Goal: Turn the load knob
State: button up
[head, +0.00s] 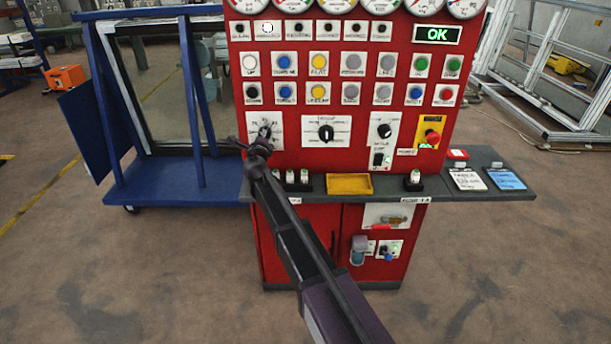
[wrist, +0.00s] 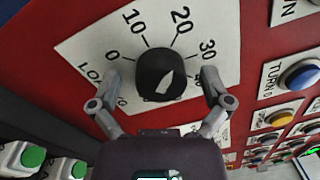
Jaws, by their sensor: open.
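The load knob (wrist: 153,66) is a round black knob on a white dial plate (wrist: 90,42) marked with numbers from 0 upward and a partly hidden label. Its white pointer aims up and right, roughly between 20 and 30. My gripper (wrist: 162,82) is open, with one finger on each side of the knob. A gap seems to show on both sides; I cannot tell whether either finger touches. In the head view, my gripper (head: 257,146) is at the leftmost dial of the red panel and partly covers the knob (head: 264,130).
Two more black knobs, a middle one (head: 326,133) and a right one (head: 384,131), sit along the red panel (head: 350,168). A red emergency button (head: 432,136) is further right. A grey shelf (head: 440,189) with a yellow tray (head: 349,184) juts out below. A blue cart (head: 160,185) stands left.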

jog(key=m, duration=0.4)
jog(key=shift+r, duration=0.1)
jog(key=m, duration=0.3)
jog(key=shift+d+m+h+p, duration=0.1)
jog(key=shift+m+h+p, duration=0.2)
jog(key=m, duration=0.4)
jog(key=shift+r, duration=0.1)
jog(key=m, duration=0.3)
jog(key=shift+d+m+p, duration=0.15)
jog(key=shift+m+p, duration=0.15)
jog(key=shift+m, duration=0.1)
jog(key=s+a, duration=0.1)
jog(key=s, duration=1.3)
jog(key=s+d+r+n+g+y+p, duration=0.1)
jog(key=s+r+n+g+y+p, duration=0.25)
jog(key=n, duration=0.55)
jog(key=w+d+r+n+y+p, duration=0.1)
jog(key=r+n+y+p, duration=0.2)
jog(key=n+y+p, duration=0.5)
jog(key=s+d+f+n+g+h+p, duration=0.4)
jog(key=s+d+n+g, duration=0.4)
jog(key=s+d+n, duration=0.3)
jog(key=d+n+h+p, duration=0.1)
jog(key=n, duration=0.3)
jog(key=shift+s+n+g, duration=0.25)
jog(key=shift+n+g, duration=0.1)
jog(key=shift+n, duration=0.05)
